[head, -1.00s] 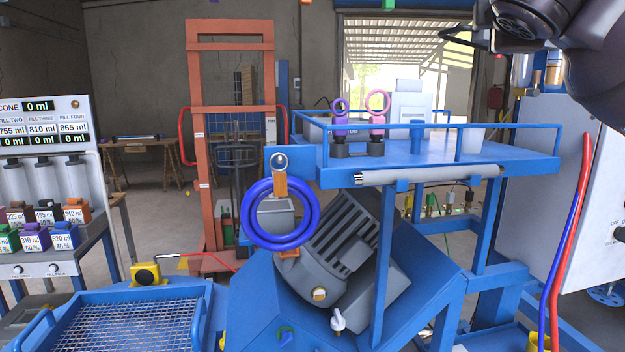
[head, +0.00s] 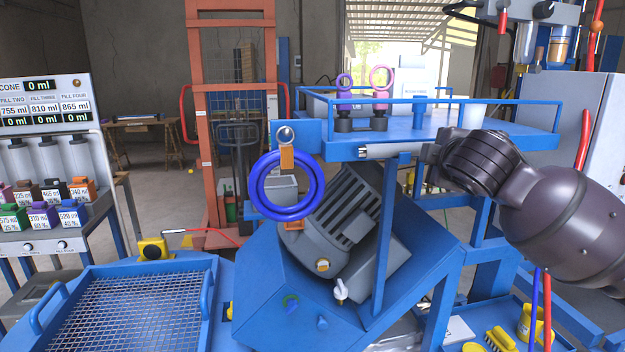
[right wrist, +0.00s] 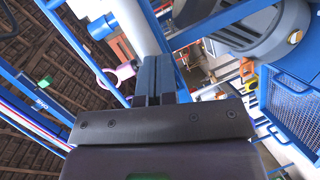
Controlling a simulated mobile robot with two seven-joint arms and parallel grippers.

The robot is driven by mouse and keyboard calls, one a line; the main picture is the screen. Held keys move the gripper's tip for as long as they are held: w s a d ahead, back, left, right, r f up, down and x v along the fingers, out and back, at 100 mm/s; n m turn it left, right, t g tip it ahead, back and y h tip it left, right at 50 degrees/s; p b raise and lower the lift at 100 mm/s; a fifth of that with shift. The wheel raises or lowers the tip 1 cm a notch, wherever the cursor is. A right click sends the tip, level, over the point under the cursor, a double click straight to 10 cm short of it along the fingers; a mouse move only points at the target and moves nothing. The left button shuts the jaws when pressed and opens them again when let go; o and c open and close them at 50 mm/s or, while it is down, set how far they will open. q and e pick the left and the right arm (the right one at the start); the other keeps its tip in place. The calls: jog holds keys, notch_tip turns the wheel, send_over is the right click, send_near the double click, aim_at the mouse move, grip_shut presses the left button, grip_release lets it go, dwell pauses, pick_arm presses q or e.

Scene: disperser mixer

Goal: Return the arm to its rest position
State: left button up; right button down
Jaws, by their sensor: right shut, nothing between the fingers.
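My right arm comes in from the right in the head view and reaches in front of the blue platform (head: 440,143). Its gripper shows in the right wrist view (right wrist: 155,75), with the two dark fingers together and nothing between them. In the head view the fingers are hidden or too unclear to make out. The grey motor (head: 340,220) sits on the blue frame (head: 290,290) to the left of my right arm. My left gripper is not in view.
The platform has rails and carries a purple ring piece (head: 343,100) and a pink ring piece (head: 380,95). A mesh tray (head: 135,312) is at the front left. A filling station (head: 45,170) stands at the left edge. A white cabinet (head: 575,120) stands behind my arm.

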jog(key=s+f+m+g+y, duration=0.1)
jog(key=s+f+m+y, duration=0.2)
jog(key=f, duration=1.3)
jog(key=s+f+m+g, duration=0.15)
jog(key=s+f, duration=0.45)
jog(key=f, duration=1)
jog(key=s+d+f+m+h, duration=0.1)
jog(key=s+f+m, duration=0.3)
jog(key=s+f, duration=0.6)
jog(key=s+d+f+m+h, duration=0.1)
jog(key=s+d+f+m, duration=0.3)
jog(key=s+f, duration=0.6)
jog(key=s+m+g, duration=0.1)
jog(key=s, duration=0.3)
jog(key=shift+s, duration=0.2)
jog(key=shift+a, duration=0.1)
